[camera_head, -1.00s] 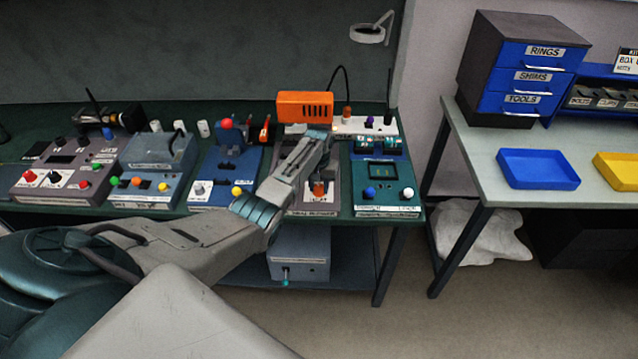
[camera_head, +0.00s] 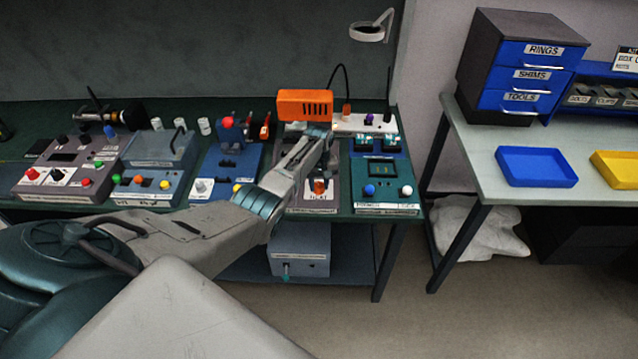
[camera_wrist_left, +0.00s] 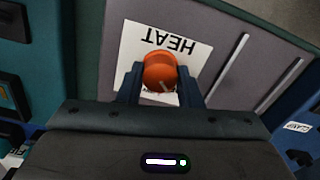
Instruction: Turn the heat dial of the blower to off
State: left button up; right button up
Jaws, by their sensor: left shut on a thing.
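The blower is a grey base with an orange housing (camera_head: 305,105) at its back. Its orange heat dial (camera_head: 319,186) sits on a white plate marked HEAT near the front of the base. In the left wrist view the orange dial (camera_wrist_left: 160,72) is between the two dark fingers of my left gripper (camera_wrist_left: 161,85), which is shut on it. The HEAT label (camera_wrist_left: 168,42) reads upside down there. A pale pointer line shows on the dial, partly hidden by the gripper. In the head view my left arm covers much of the blower's base. My right gripper is not in view.
A teal device (camera_head: 382,180) with blue and white knobs stands close to the right of the blower. A blue device (camera_head: 226,170) with a red knob stands to the left. Further right, a separate table holds a blue tray (camera_head: 537,167) and a drawer cabinet.

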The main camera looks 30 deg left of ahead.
aim_at(319, 184)
pick_arm(q)
jog(key=o, duration=1)
notch_tip(319, 184, up, 11)
jog(key=shift+f+b, duration=0.1)
jog(key=shift+b, duration=0.85)
